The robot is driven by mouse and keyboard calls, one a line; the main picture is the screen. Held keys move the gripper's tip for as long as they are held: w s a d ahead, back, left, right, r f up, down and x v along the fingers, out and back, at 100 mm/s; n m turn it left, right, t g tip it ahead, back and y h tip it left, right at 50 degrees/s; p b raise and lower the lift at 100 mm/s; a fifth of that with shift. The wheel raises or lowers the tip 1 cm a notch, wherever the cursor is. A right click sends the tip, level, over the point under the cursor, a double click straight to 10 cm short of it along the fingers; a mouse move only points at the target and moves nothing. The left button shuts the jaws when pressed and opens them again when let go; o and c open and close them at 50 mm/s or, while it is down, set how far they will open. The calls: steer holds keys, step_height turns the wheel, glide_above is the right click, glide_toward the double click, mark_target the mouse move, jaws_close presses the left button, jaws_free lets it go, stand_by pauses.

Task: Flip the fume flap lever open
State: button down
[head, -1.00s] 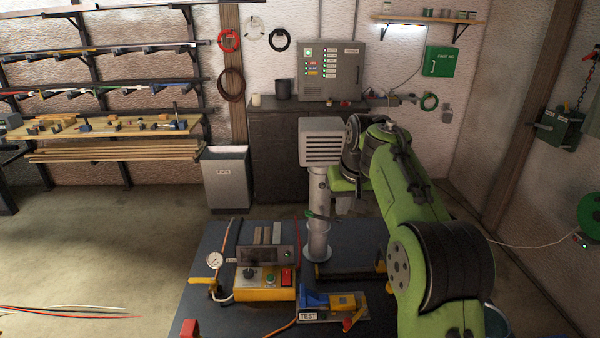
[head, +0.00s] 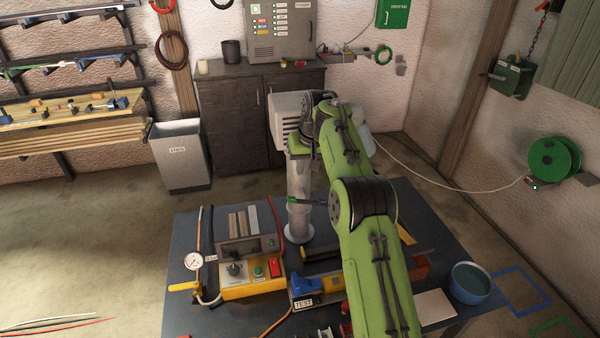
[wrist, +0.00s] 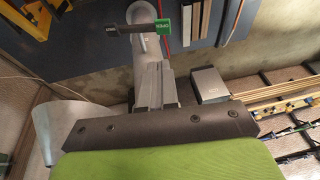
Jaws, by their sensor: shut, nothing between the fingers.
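The fume pipe (head: 300,190) stands upright on the dark bench, a pale grey tube below a louvred grey box (head: 286,118). The flap lever (head: 310,202) sticks out sideways from the pipe, a dark bar with a green end on the left. In the wrist view the lever (wrist: 135,28) lies across the pipe (wrist: 142,45), with a lettered green tag (wrist: 162,26) at its right end. My gripper (wrist: 156,68) is shut and empty, its fingers pointing toward the pipe, below the lever in that picture and apart from it.
On the bench are a yellow control box (head: 252,280) with a gauge (head: 194,261) beside it, a blue-and-yellow test fixture (head: 308,286) and a blue bowl (head: 471,282). A bin (head: 180,155) and a dark cabinet (head: 240,125) stand behind. Floor at left is mostly clear.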

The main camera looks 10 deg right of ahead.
mark_target(293, 198)
steer(key=x, duration=0.3)
steer(key=s+x, duration=0.1)
steer(key=x, duration=0.6)
steer(key=shift+s+a+f+b, duration=0.1)
steer(key=shift+a+f+b, duration=0.25)
steer(key=shift+a+f, duration=0.15)
steer(key=shift+d, duration=0.1)
